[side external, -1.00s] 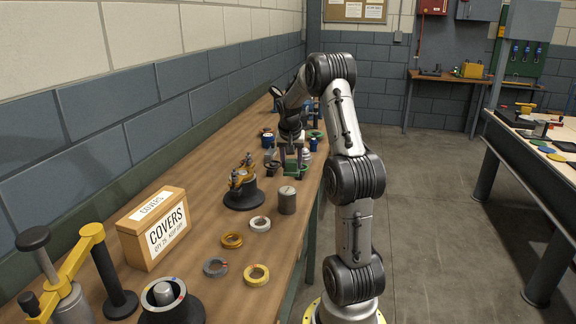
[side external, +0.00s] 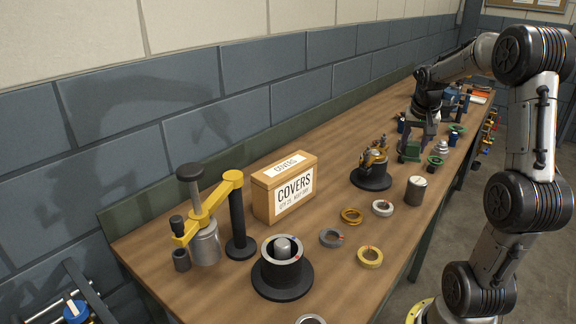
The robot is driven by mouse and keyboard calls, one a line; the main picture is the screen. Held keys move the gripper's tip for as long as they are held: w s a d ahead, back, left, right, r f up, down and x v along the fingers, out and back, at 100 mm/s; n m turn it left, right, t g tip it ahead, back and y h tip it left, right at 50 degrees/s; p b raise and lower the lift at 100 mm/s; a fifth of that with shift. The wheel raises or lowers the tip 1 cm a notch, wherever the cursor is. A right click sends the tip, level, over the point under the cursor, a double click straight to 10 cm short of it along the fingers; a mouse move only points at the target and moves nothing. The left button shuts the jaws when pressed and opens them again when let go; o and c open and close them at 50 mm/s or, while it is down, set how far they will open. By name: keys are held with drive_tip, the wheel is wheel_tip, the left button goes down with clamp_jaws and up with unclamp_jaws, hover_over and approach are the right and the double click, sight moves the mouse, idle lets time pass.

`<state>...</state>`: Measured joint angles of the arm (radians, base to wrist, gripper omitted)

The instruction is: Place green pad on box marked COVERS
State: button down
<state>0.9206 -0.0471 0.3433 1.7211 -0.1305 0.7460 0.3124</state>
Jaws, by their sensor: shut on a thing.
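The box marked COVERS (side external: 268,201) is a closed tan carton with white labels, standing on the bench near the wall. My gripper (side external: 415,146) is low over the far part of the bench, right of and beyond the box. It is shut on a small green piece (side external: 411,152); its fingers partly hide it, and I cannot tell whether it is the green pad or whether it touches the bench.
An orange-brown fixture on a black base (side external: 371,178) stands between my gripper and the box. A grey cylinder (side external: 416,190) and several rings lie at the front. A yellow-armed press (side external: 212,205) and a black round stand (side external: 282,276) are near the box.

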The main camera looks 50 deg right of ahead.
drive_tip(key=w+a+r+n+t+y, duration=0.1)
drive_tip(key=w+a+r+n, duration=0.3)
drive_tip(key=a, duration=0.4)
drive_tip(key=w+a+r+n, duration=0.25)
drive_tip(key=w+a, duration=0.25)
drive_tip(key=a, duration=0.4)
drive_tip(key=w+a+r+n+t+y, duration=0.1)
drive_tip(key=w+a+r+n, duration=0.1)
drive_tip(key=w+a+r, duration=0.45)
approach(283, 162)
drive_tip(key=shift+w+d, duration=0.1)
drive_tip(key=shift+d, duration=0.1)
drive_tip(key=shift+w+d+f, duration=0.1)
drive_tip(key=shift+w+f, duration=0.25)
drive_tip(key=shift+f, duration=0.15)
drive_tip(key=shift+s+a+x, duration=0.15)
drive_tip(key=shift+x, duration=0.75)
drive_tip(key=shift+s+a+x, duration=0.1)
drive_tip(key=shift+a+x, duration=0.05)
drive_tip(key=shift+x, duration=0.8)
drive_tip(key=shift+f, duration=0.2)
drive_tip(key=shift+c, duration=1.7)
unclamp_jaws()
drive_tip(key=shift+f, duration=0.1)
